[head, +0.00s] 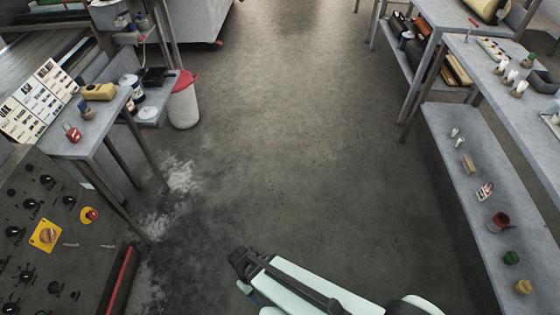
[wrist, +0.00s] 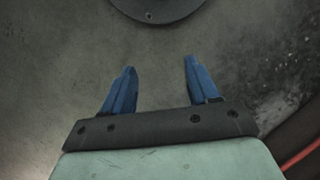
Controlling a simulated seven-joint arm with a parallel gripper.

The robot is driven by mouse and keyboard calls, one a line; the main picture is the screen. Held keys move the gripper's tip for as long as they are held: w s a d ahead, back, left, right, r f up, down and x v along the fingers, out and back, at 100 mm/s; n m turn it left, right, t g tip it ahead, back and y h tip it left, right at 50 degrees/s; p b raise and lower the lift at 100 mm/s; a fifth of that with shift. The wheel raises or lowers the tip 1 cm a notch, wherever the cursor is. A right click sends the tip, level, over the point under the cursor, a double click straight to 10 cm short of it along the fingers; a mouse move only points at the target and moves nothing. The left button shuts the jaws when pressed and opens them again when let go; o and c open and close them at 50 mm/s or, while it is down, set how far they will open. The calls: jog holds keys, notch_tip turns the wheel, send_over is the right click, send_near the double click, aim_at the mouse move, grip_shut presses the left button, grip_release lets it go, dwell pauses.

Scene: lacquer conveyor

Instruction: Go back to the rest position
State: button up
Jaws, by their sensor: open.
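My gripper (wrist: 157,88) is open in the wrist view, its two blue fingers apart with nothing between them. Bare concrete floor shows behind the fingers. In the head view my arm reaches in from the bottom edge over the floor, with the dark wrist part at its left end. The fingers are mostly hidden there; only a small blue part shows beneath the wrist.
A control panel (head: 38,240) with knobs and a red button stands at the left. A small table (head: 88,137) and a bin with a red lid (head: 184,105) are behind it. Shelves (head: 455,190) line the right. The floor (head: 300,130) between is clear.

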jog(key=d+f+m+g+y, duration=0.1)
jog(key=d+m, duration=0.3)
jog(key=d, duration=0.8)
jog(key=s+d+f+m+g+y, duration=0.1)
jog(key=d+m, duration=0.4)
jog(key=d, duration=0.8)
jog(key=shift+s+f+m+g+y, duration=0.3)
jog(key=shift+f+g+y, duration=0.3)
jog(key=shift+f+g, duration=0.45)
jog(key=shift+f, duration=0.1)
dwell(1.1)
